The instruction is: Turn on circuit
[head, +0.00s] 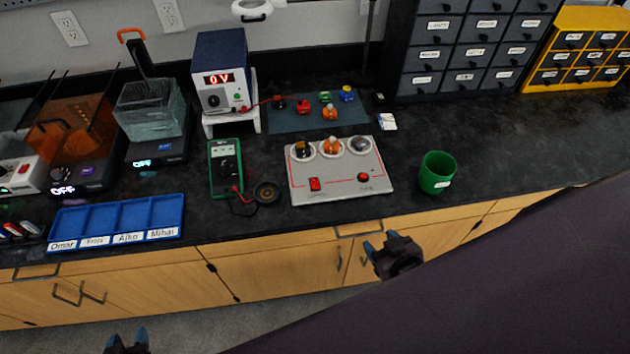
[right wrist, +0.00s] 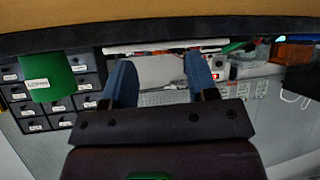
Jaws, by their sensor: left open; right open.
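A pale circuit board (head: 338,184) lies on the dark counter in the head view. It has three round sockets along its back edge, with an orange piece (head: 331,146) in the middle one. A red switch (head: 314,184) sits at its front left and a red round part (head: 363,177) at its front right. My right gripper (head: 379,246) is open and empty, in front of the counter edge, below the board in the picture. It also shows in the right wrist view (right wrist: 155,80). My left gripper (head: 127,338) is open at the bottom left, far from the board.
A power supply (head: 221,75) reading 0 V stands behind the board. A green multimeter (head: 224,168) lies to its left and a green cup (head: 437,173) stands to its right. A blue tray (head: 118,221) lies at the front left. Drawer units (head: 470,50) stand at the back right.

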